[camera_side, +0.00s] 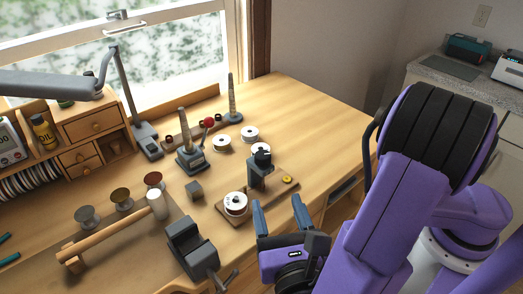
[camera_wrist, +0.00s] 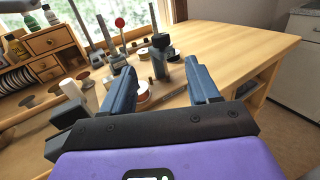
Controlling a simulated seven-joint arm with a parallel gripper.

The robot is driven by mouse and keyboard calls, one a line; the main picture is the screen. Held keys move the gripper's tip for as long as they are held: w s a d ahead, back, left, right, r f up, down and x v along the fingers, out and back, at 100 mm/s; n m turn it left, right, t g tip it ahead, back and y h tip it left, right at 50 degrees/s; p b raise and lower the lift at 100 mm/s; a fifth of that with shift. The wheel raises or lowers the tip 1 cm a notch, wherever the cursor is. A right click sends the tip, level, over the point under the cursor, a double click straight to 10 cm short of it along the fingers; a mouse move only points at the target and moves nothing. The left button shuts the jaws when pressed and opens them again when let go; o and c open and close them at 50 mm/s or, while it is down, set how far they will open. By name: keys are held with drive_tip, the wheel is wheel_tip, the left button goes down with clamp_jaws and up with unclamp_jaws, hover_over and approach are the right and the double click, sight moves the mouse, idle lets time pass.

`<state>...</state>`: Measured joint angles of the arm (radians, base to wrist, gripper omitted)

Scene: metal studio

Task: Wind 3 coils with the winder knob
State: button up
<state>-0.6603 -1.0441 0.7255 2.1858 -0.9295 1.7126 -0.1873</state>
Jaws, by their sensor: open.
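A dark block-based device (camera_side: 192,162) with an upright tapered rod and a red ball knob (camera_side: 207,122) stands at mid bench; the red ball also shows in the wrist view (camera_wrist: 119,22). Nearer me, a small wooden board (camera_side: 262,197) bears a dark upright post (camera_side: 260,172), a white-flanged spool (camera_side: 235,203) and a yellow disc (camera_side: 287,180). I cannot tell for sure which knob is the winder's; no wound coils can be made out. My gripper (camera_side: 278,210) is open and empty, apart from the board at the bench's front edge. In the wrist view its fingers (camera_wrist: 160,78) frame the post.
Several white-flanged spools (camera_side: 222,143) and a second tapered rod (camera_side: 231,100) stand behind the board. A lamp (camera_side: 50,84) overhangs. The bench's right side is clear.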

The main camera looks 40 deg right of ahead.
sight(261, 151)
drive_tip(key=x, duration=1.5)
drive_tip(key=shift+w+d, duration=0.2)
drive_tip(key=shift+w, duration=0.05)
drive_tip(key=c, duration=1)
